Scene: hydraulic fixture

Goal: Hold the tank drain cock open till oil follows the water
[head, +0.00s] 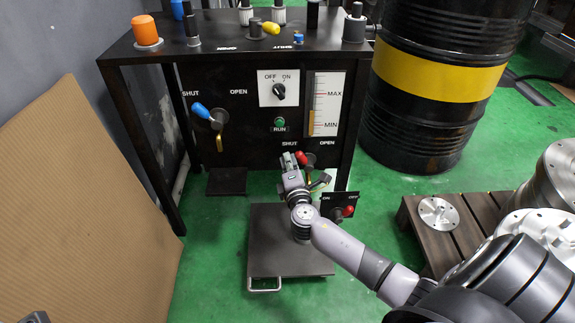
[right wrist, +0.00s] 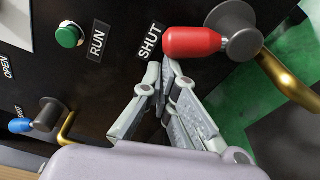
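A cock with a red handle (head: 301,157) sits low on the black panel, between SHUT and OPEN labels. In the right wrist view its red handle (right wrist: 192,42) points left toward SHUT, with a brass spout (right wrist: 285,80) below its grey hub. My right gripper (head: 289,160) is just left of this handle. In the right wrist view its fingertips (right wrist: 160,70) are brought together, empty, just below the handle's free end; contact cannot be told. Another cock with a blue handle (head: 201,110) and brass spout is further left. I cannot read which is the tank drain.
A sight gauge (head: 326,103) marked MAX and MIN, an OFF/ON selector (head: 279,89) and a green RUN button (head: 279,124) are on the panel. A red-knobbed ON/OFF box (head: 339,208) is beside my right arm. A black drum (head: 430,100) and pallet (head: 470,215) stand right.

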